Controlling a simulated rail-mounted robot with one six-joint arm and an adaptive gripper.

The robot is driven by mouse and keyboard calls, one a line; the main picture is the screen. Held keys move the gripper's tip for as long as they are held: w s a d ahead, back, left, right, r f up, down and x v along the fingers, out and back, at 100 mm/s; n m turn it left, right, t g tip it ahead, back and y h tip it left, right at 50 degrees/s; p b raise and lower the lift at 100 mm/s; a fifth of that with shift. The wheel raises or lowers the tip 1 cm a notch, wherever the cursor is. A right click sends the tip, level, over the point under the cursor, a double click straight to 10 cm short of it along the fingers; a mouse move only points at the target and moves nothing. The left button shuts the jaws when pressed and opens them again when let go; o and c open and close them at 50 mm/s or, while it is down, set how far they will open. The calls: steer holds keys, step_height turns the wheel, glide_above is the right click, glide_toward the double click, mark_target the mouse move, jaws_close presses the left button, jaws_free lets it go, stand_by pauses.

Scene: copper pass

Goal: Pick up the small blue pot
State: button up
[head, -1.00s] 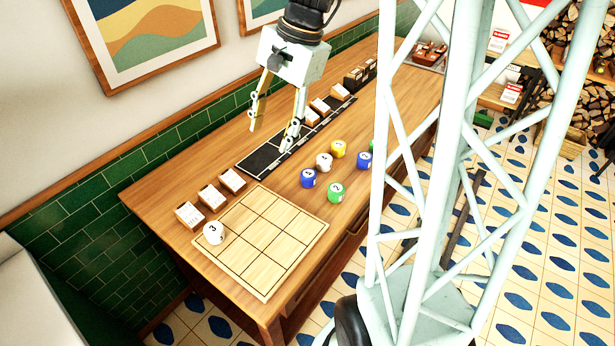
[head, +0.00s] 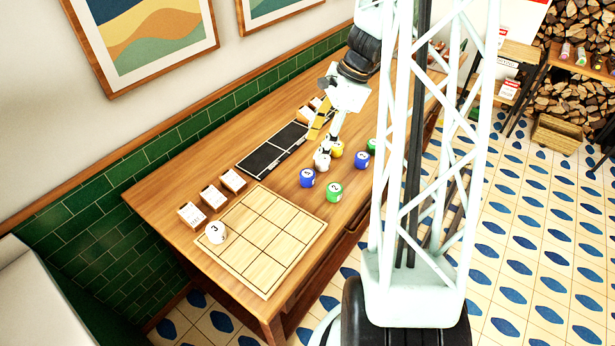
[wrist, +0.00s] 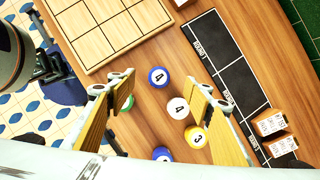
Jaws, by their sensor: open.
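Two small blue pots with white numbered tops stand on the wooden table. One blue pot (head: 307,178) is left of the white pot, and it shows at the upper middle of the wrist view (wrist: 159,77). The other blue pot (head: 362,160) is farther right, and it is partly cut off at the bottom of the wrist view (wrist: 162,154). My gripper (head: 321,143) is open and empty above the group, close to the white pot (head: 322,160). In the wrist view, the first blue pot and the white pot (wrist: 178,107) show between my spread fingers (wrist: 163,92).
A yellow pot (head: 335,149) and green pots (head: 334,191) stand close by. A wooden grid board (head: 262,240) with a white pot marked 3 (head: 216,232) lies nearer. Small card blocks (head: 213,196) and a black strip (head: 272,152) lie along the wall side.

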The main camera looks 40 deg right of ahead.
mark_target(309, 173)
steer(key=shift+s+d+f+m, duration=0.2)
steer(key=shift+d+f+m, duration=0.1)
steer(key=shift+d+f, duration=0.25)
steer(key=shift+s+d+f+m, duration=0.15)
steer(key=shift+d+f+m, duration=0.15)
steer(key=shift+d+f, duration=0.25)
steer(key=shift+b+x, duration=0.4)
steer(key=shift+x, duration=3.9)
steer(key=shift+a, duration=0.1)
steer(key=shift+b+x, duration=0.35)
steer(key=shift+x, duration=2.2)
steer(key=shift+s, duration=0.15)
steer(key=c, duration=1)
